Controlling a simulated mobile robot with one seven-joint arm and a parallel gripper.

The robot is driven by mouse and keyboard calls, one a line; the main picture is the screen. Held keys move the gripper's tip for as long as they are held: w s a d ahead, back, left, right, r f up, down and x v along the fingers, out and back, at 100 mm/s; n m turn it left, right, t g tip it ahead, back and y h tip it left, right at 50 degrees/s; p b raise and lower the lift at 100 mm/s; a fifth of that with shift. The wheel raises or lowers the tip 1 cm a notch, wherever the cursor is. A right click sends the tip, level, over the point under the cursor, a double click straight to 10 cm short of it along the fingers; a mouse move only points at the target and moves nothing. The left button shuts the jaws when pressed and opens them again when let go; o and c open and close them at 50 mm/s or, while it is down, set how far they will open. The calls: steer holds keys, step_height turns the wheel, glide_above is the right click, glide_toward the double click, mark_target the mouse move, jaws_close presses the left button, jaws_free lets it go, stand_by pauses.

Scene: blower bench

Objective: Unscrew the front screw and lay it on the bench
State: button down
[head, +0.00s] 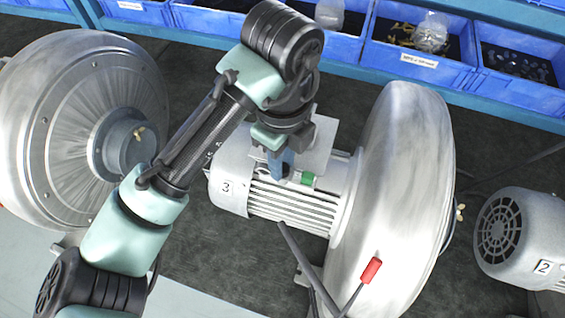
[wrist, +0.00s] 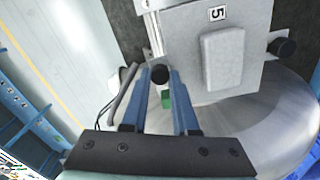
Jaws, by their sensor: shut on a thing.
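The blower motor (head: 292,208) marked 3 lies in the middle of the head view, with a grey terminal box (head: 318,150) on top. In the wrist view the box's grey cover (wrist: 186,44) carries a label 5 and a raised block. My gripper (wrist: 160,76) has its blue fingers closed on a black round-headed screw, the front screw (wrist: 160,74), at the cover's left edge. Whether its thread is still in the box is hidden. A second black screw (wrist: 283,47) sits at the opposite edge. In the head view my gripper (head: 279,172) is at the box's near left side and hides the screw.
The silver blower housing (head: 405,190) stands right of the motor. Another blower (head: 75,130) stands left, and a motor marked 2 (head: 520,240) right. Blue bins (head: 415,70) line the back.

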steer(key=n+p, duration=0.4)
steer(key=n, duration=0.3)
steer(key=shift+r, duration=0.1)
steer(key=shift+n+p, duration=0.45)
steer(key=shift+n, duration=0.65)
steer(key=n, duration=0.3)
steer(key=shift+n, duration=0.4)
steer(key=n, duration=1)
steer(key=c, duration=1)
jaws_free()
steer(key=shift+o, duration=0.2)
